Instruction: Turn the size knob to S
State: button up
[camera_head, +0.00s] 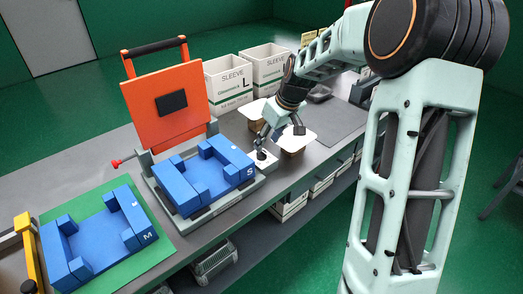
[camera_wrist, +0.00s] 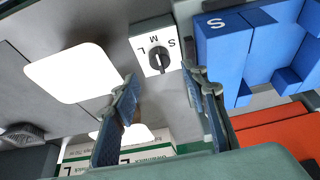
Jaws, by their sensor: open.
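The size knob (camera_wrist: 160,62) is a black dial on a white plate (camera_wrist: 148,68) lettered L, M and S. In the wrist view its bar lies roughly upright in the picture, towards the M; which end is the pointer is hard to tell. My gripper (camera_wrist: 162,83) is open, its two fingers on either side of the knob's line, with nothing between them. In the head view my gripper (camera_head: 263,143) hangs just above the white knob box (camera_head: 264,161); the dial itself is mostly hidden there. I cannot tell whether the fingers touch it.
A blue fixture marked S (camera_head: 201,181) sits beside the knob under a raised orange press plate (camera_head: 151,122). A blue fixture marked M (camera_head: 138,239) lies on a green mat (camera_head: 165,248). White-lidded trays (camera_head: 296,138) and sleeve boxes (camera_head: 228,86) stand behind.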

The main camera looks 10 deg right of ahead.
aim_at(262, 152)
jog(key=x, duration=0.6)
jog(key=shift+w, duration=0.1)
jog(key=shift+c, duration=0.3)
grip_shut()
jog(key=shift+a, duration=0.1)
jog(key=shift+a+f+m+t+h+b, duration=0.1)
jog(key=shift+m+t+h+b, duration=0.25)
jog(key=shift+m+b, duration=0.6)
jog(key=m+b, duration=0.1)
jog(key=m, duration=0.1)
jog(key=m+h, duration=0.1)
jog(key=shift+a+m+h+b, duration=0.15)
jog(key=shift+m+h+b, duration=0.1)
jog(key=shift+m+b, duration=0.1)
jog(key=m+h, duration=0.1)
jog(key=m, duration=0.2)
jog(key=m+h+b, duration=0.1)
jog(key=m, duration=0.2)
